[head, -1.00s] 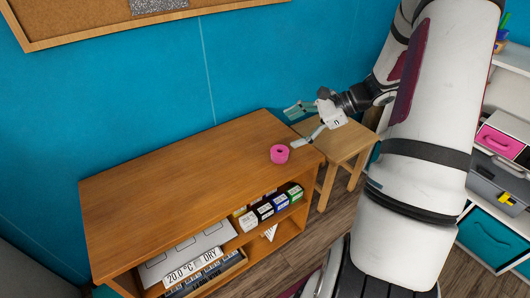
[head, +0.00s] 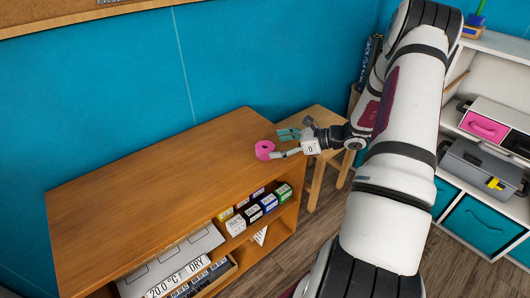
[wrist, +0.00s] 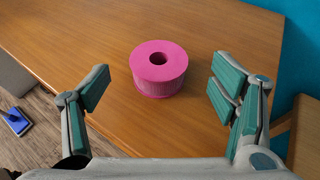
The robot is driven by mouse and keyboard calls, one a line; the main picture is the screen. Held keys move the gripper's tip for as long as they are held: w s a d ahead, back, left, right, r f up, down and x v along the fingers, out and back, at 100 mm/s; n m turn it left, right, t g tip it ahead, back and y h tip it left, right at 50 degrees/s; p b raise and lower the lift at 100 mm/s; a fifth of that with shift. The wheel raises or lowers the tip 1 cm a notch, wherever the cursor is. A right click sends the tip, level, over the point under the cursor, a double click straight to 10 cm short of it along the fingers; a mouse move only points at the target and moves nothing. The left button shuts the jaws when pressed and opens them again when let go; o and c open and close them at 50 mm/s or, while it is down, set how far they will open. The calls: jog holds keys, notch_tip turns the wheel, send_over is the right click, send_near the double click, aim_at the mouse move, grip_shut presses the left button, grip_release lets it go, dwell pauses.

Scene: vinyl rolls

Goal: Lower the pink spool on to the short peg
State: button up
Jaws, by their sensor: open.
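The pink spool (head: 264,150) lies flat on the wooden shelf top, near its right end, with its hole facing up. In the wrist view the spool (wrist: 159,68) sits ahead of my gripper, roughly midway between the two open fingers. My gripper (head: 288,143) is at the right end of the shelf top, level with the spool and close to it. It is open and empty, and its teal finger pads (wrist: 162,90) stand apart on either side. No short peg can be made out in either view.
The wooden shelf unit (head: 150,180) has a mostly clear top. Small boxes (head: 255,208) stand on its inner shelf. A wooden stool (head: 318,125) stands at its right end, under my arm. A blue wall (head: 120,90) runs behind. White shelving (head: 490,75) stands at far right.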

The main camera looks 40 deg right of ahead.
aim_at(261, 147)
jog(key=shift+b+x, duration=0.85)
jog(key=shift+x, duration=1.95)
jog(key=shift+s+f, duration=0.1)
jog(key=c, duration=1.3)
